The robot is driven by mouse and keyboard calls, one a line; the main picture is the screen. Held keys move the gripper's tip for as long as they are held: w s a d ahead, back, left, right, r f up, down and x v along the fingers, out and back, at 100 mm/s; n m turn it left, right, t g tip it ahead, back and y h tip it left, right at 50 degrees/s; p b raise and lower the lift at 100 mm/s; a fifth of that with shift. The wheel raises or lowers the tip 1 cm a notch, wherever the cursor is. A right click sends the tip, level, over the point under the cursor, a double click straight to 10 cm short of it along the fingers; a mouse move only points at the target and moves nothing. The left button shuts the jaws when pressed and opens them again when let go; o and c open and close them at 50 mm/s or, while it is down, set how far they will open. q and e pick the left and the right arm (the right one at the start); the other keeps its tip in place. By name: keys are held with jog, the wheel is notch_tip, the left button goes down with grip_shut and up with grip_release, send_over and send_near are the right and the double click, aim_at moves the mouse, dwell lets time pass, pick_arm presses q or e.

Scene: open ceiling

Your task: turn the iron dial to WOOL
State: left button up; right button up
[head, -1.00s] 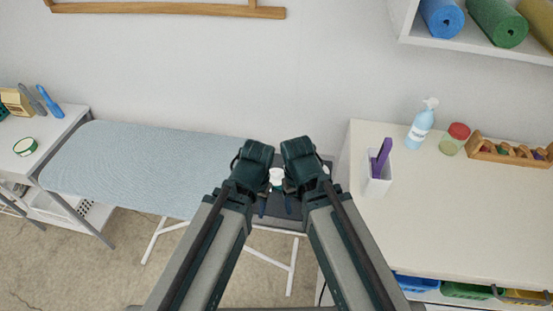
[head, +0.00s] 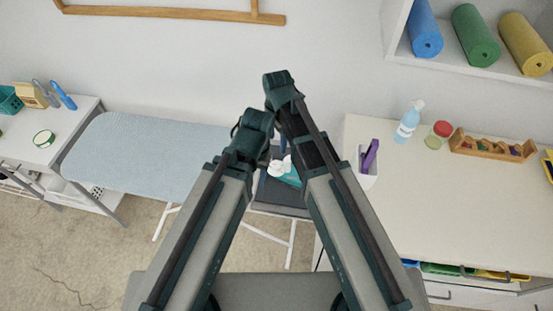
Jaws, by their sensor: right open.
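The iron (head: 289,178), teal with white parts, sits on the dark rest (head: 279,196) at the right end of the ironing board. It shows only in part between my two arms. I cannot make out its dial or any WOOL mark. My right gripper (head: 283,145) is open and empty, its blue fingers showing just above and behind the iron, apart from it as far as I can see. My left gripper is mostly hidden behind its own wrist, left of the iron, so its fingers are not clear.
The pale blue ironing board (head: 145,155) stretches to the left. A desk (head: 62,141) stands far left.

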aim_at(277, 165)
jog(key=shift+w+a+n, duration=0.1)
jog(key=shift+n, duration=0.2)
notch_tip(277, 165, down, 14)
jog(key=b, duration=1.4)
jog(key=shift+r, duration=0.15)
grip_shut()
